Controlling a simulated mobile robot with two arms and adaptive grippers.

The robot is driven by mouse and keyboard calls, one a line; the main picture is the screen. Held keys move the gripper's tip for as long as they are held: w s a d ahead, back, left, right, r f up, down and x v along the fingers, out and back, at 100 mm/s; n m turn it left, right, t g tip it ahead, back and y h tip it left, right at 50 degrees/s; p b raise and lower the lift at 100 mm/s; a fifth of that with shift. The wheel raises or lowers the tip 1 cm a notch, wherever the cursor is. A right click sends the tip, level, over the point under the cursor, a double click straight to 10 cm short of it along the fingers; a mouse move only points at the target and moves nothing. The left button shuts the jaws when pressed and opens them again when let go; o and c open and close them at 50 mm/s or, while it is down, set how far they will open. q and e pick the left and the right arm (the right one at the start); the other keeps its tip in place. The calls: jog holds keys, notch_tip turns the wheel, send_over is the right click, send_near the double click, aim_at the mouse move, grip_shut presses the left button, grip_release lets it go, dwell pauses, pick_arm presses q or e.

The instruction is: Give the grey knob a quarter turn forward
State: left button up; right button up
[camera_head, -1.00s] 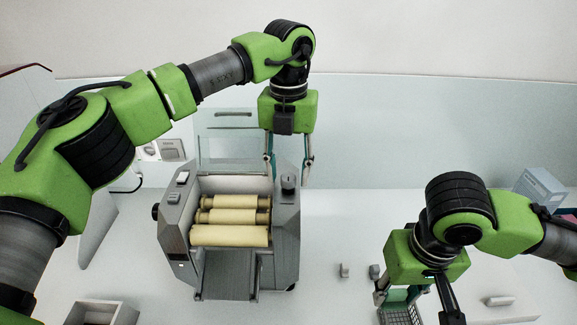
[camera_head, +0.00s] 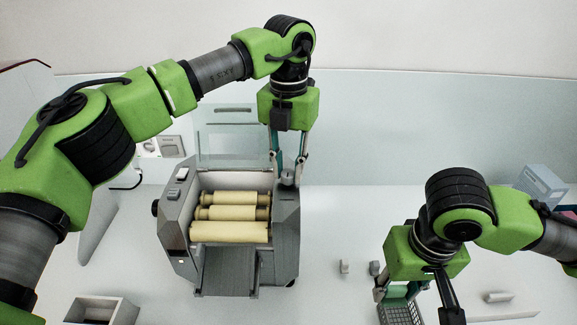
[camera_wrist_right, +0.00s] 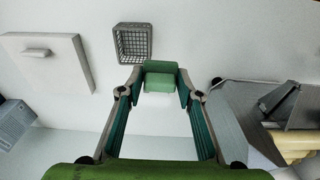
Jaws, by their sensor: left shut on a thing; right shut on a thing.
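The cream mill (camera_head: 228,262) is a grey machine with several pale yellow rollers (camera_head: 230,233). The grey knob (camera_head: 288,178) sits on top of its right side wall. My left gripper (camera_head: 287,175) comes down from above with a finger on each side of the knob and is shut on it; the fingers partly hide it. My right gripper (camera_head: 396,294) is well to the right of the mill. In the right wrist view it (camera_wrist_right: 160,85) is shut on a green block (camera_wrist_right: 160,68).
A grey wire basket (camera_head: 402,314) stands by my right gripper. Two small grey pieces (camera_head: 344,267) lie right of the mill. A box (camera_head: 100,310) is at the front left. A black side knob (camera_head: 155,208) sticks out on the mill's left. The counter right of the mill is mostly clear.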

aim_at(288, 172)
pick_arm(q)
jog(key=m, duration=1.2)
jog(key=shift+r+p, duration=0.1)
jog(key=shift+p, duration=0.2)
jog(key=shift+m, duration=1.9)
jog(key=o, duration=1.1)
notch_tip(288, 172, up, 12)
